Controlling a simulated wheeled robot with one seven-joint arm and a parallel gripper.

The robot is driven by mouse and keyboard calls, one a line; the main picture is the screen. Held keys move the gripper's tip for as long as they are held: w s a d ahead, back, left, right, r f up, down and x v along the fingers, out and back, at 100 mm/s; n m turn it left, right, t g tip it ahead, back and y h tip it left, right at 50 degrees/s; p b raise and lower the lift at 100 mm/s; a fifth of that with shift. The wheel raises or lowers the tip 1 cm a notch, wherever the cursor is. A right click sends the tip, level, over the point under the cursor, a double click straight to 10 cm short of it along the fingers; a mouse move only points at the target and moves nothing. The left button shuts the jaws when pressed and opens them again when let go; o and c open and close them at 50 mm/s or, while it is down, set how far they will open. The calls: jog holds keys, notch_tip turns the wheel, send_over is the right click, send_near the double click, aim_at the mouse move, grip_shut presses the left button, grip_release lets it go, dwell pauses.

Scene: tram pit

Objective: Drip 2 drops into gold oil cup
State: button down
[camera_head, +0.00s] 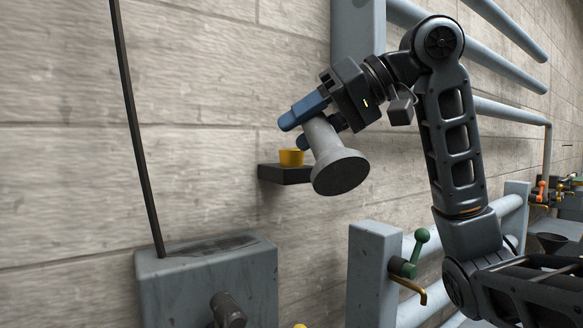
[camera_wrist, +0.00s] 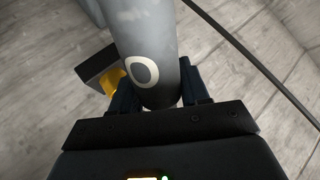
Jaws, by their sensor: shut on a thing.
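The gold oil cup (camera_head: 291,158) stands upright on a small dark wall shelf (camera_head: 285,174). My gripper (camera_head: 312,116) has blue fingers and is shut on a grey oiler (camera_head: 323,140). The oiler is tilted, its wide round base (camera_head: 340,174) pointing down and right toward the head camera. Its narrower end is between my fingers, just above and right of the cup in the head view; I cannot see a spout. In the wrist view the oiler (camera_wrist: 148,35) fills the middle, with a pale ring mark. Part of the gold cup (camera_wrist: 113,83) shows beside it, the rest hidden.
A grey box (camera_head: 207,285) with a thin dark rod (camera_head: 136,125) rising from it stands at lower left. A grey post (camera_head: 372,275) and a green-knobbed valve (camera_head: 412,255) are below right. Pipes (camera_head: 475,60) run along the wall.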

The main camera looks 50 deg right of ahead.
notch_tip(320, 180, up, 7)
jog(key=p, duration=0.6)
jog(key=shift+r+p, duration=0.1)
jog(key=shift+p, duration=0.2)
dwell(0.4)
jog(key=shift+f+n+t+b, duration=0.4)
jog(key=shift+t+b, duration=0.1)
jog(key=shift+b, duration=0.55)
jog(key=n+t+b, duration=0.1)
jog(key=t+b, duration=0.1)
jog(key=b, duration=0.2)
jog(key=shift+r+n+t+h, duration=0.1)
jog(key=shift+n+t+h, duration=0.2)
jog(key=shift+n, duration=0.1)
jog(key=n+t+b, duration=0.2)
jog(key=b, duration=0.2)
jog(key=shift+t, duration=0.3)
jog(key=shift+r+n+t+b, duration=0.2)
jog(key=shift+n+t+b, duration=0.2)
jog(key=shift+b, duration=0.15)
